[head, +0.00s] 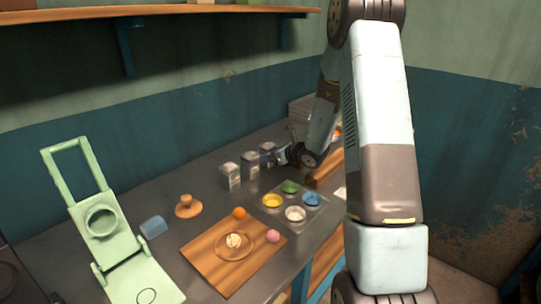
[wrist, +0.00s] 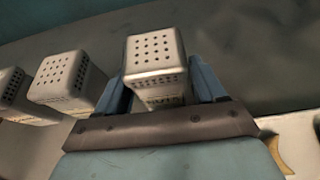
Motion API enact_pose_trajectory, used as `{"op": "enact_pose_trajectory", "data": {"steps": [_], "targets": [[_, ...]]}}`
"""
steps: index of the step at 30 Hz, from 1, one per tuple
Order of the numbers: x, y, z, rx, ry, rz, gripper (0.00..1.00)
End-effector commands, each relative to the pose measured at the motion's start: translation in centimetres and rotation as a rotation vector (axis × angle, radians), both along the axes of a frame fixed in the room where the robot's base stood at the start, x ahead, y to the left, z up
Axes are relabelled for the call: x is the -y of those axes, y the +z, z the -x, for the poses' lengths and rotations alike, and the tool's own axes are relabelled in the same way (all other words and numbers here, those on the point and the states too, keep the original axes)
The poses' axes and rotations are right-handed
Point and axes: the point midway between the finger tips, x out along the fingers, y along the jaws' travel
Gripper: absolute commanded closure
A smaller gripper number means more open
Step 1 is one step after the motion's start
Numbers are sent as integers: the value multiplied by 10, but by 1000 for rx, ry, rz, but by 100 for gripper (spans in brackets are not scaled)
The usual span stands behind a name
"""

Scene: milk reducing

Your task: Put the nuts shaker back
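A pale metal shaker with a perforated top (wrist: 156,55) is between the blue fingers of my gripper (wrist: 158,82) in the wrist view. The fingertips sit against its two sides, so my gripper looks shut on it. It is upright; its label is mostly hidden. In the head view my gripper (head: 279,154) is at the right end of a row, at the rear shaker (head: 267,150). Two similar shakers (head: 231,176) (head: 251,165) stand left of it and also show in the wrist view (wrist: 68,80) (wrist: 10,88).
A cutting board (head: 205,256) with a glass plate, an orange ball and a pink ball lies in front. A tray of coloured bowls (head: 315,201) is to its right. A green press (head: 105,225) and wooden knob (head: 186,205) stand left. A wall shelf (head: 150,13) hangs above.

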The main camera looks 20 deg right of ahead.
Motion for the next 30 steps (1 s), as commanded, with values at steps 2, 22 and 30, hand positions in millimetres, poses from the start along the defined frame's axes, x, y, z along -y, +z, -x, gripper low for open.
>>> {"op": "enact_pose_trajectory", "data": {"steps": [2,22,30], "targets": [[0,0,0,0,0,0,23],[20,18,31,1,-1,1,15],[46,38,70,0,-1,0,15]]}}
